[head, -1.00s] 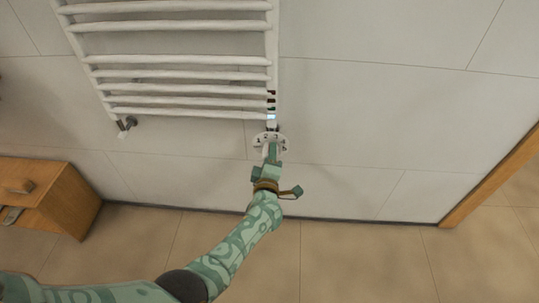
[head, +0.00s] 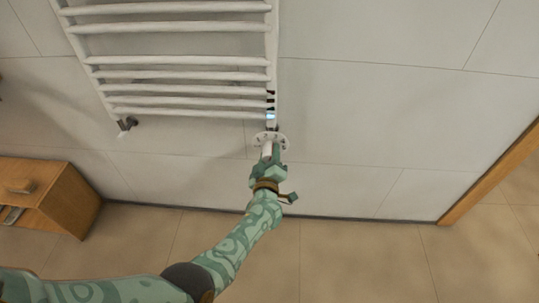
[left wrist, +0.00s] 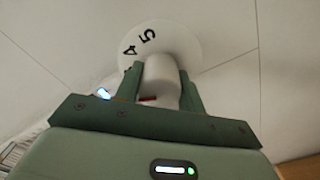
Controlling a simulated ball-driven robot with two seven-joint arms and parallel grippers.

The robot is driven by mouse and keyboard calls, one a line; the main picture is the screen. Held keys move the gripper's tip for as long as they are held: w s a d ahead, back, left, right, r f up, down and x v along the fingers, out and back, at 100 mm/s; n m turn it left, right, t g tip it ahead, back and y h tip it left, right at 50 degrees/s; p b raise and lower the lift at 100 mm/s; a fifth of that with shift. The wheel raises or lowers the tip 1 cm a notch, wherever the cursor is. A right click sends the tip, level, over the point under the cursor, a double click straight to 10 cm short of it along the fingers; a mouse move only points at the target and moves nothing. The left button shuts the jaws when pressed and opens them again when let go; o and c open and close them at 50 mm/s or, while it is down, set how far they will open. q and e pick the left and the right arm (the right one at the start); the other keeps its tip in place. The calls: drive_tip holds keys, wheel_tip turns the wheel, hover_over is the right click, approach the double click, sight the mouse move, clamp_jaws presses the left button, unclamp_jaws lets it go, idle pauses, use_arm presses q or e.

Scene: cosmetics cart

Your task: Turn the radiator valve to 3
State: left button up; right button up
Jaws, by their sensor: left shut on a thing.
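The radiator valve has a white round dial plate (head: 281,138) with dark numbers, at the lower right end of the white towel radiator (head: 180,76). In the left wrist view the dial plate (left wrist: 188,40) shows a 4 and a 5. A white knob (left wrist: 161,75) stands out from the plate, with a red mark near its lower end. My left gripper (head: 270,155) is shut on the knob, one green finger on each side. The gripper hides part of the dial in the head view, and I cannot tell which number the knob points at. My right gripper is in neither view.
A small light-blue display (head: 270,116) glows on the radiator just above the valve. A pipe fitting (head: 127,124) sits at the radiator's lower left. A wooden cabinet (head: 50,190) stands at the left. The tiled wall right of the valve is clear.

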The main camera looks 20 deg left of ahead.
use_arm(q)
drive_tip(key=shift+s+d+f, duration=0.1)
drive_tip(key=shift+f, duration=0.1)
drive_tip(key=o, duration=0.9)
drive_tip(key=shift+o, duration=0.4)
drive_tip(key=shift+r, duration=0.1)
drive_tip(key=p+v, duration=0.3)
drive_tip(key=v, duration=0.4)
drive_tip(key=shift+s, duration=0.2)
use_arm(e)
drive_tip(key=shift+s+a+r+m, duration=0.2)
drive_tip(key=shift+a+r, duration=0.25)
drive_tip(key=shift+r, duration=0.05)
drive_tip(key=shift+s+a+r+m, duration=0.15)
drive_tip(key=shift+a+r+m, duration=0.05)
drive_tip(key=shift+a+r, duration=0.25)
